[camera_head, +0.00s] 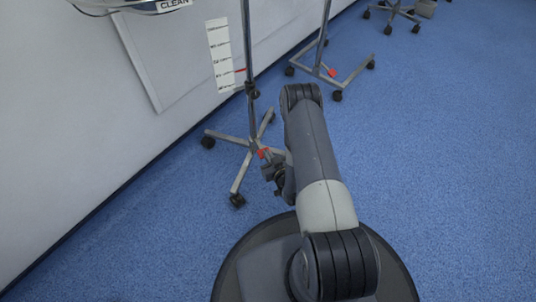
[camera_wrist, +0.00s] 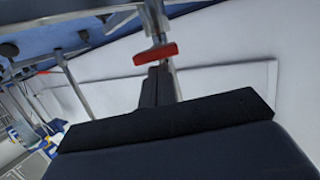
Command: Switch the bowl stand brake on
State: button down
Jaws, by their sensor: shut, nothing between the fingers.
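A wheeled stand with a grey pole and spread legs (camera_head: 240,172) is left of my arm in the head view. A red brake lever (camera_head: 263,153) sits low at its hub. The red lever (camera_wrist: 155,54) also shows in the wrist view, just beyond my fingertips. My gripper (camera_head: 268,172) is shut and empty, close to the lever and partly hidden by my arm. Its dark fingers (camera_wrist: 155,85) point at the lever; I cannot tell whether they touch it. A metal bowl (camera_head: 98,4) shows at the top left; its support is out of view.
A second wheeled stand (camera_head: 325,60) with its own red lever (camera_head: 331,72) stands farther back. A label strip (camera_head: 220,55) hangs beside the near pole. A white wall (camera_head: 70,130) runs along the left. Blue floor (camera_head: 450,150) is clear on the right.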

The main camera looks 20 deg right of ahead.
jog(key=shift+s+f+b, duration=0.15)
jog(key=shift+f+b, duration=0.75)
jog(key=shift+f, duration=1.65)
